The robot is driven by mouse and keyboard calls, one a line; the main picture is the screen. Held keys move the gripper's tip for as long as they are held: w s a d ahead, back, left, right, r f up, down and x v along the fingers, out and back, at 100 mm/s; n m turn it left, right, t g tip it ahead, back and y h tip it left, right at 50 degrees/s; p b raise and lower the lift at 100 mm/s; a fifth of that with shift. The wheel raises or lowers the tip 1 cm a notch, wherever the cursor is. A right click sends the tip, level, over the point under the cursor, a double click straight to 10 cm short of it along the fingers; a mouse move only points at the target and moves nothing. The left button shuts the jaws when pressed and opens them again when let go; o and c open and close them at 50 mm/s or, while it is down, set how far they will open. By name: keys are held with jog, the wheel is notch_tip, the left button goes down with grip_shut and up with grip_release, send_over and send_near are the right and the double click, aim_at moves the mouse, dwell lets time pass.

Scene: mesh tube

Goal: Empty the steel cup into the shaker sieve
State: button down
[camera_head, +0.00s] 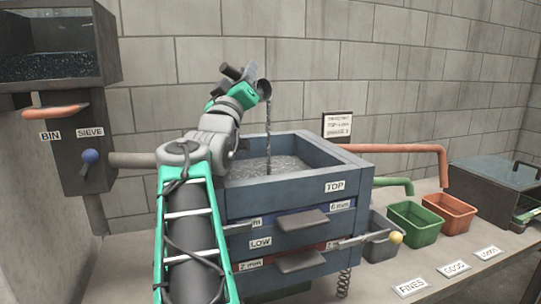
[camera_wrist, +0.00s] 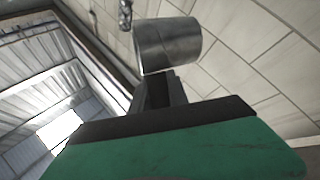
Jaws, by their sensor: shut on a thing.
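The steel cup (camera_head: 264,89) is tipped over above the shaker sieve, and a thin grey stream (camera_head: 268,130) falls from its mouth into the top tray. The sieve (camera_head: 335,171) is a blue box with stacked decks, and grey material lies on its top mesh. My gripper (camera_head: 247,82) is shut on the cup and holds it well above the tray. In the wrist view the cup (camera_wrist: 168,45) is tilted beyond my gripper (camera_wrist: 158,85). The inside of the cup is hidden.
A bin unit (camera_head: 75,110) with an orange handle and a blue-knobbed lever (camera_head: 90,157) stands at the left. Grey, green (camera_head: 416,222) and orange (camera_head: 444,212) bins stand right of the sieve. Pipes (camera_head: 400,150) stick out at its right. The table front right holds labels.

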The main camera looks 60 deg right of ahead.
jog(key=shift+s+a+m+g+h+b, duration=0.1)
jog(key=shift+s+m+g+h+b, duration=0.25)
jog(key=shift+m+b, duration=0.4)
jog(key=shift+s+a+r+m+g+h+b, duration=0.1)
jog(key=shift+s+r+m+g+h+b, duration=0.05)
jog(key=shift+m+g+b, duration=0.3)
jog(key=shift+s+r+m+g+h+b, duration=0.15)
jog(key=shift+m+g+b, duration=0.2)
jog(key=shift+b, duration=0.2)
jog(key=m+g+b, duration=0.1)
jog(key=m, duration=0.1)
jog(key=s+r+m+g+b, duration=0.1)
jog(key=m+g, duration=0.1)
jog(key=s+r+m+g+h, duration=0.1)
jog(key=m+g, duration=0.1)
jog(key=shift+a+b, duration=0.25)
jog(key=shift+b, duration=0.15)
jog(key=shift+m+b, duration=0.4)
jog(key=shift+m, duration=0.05)
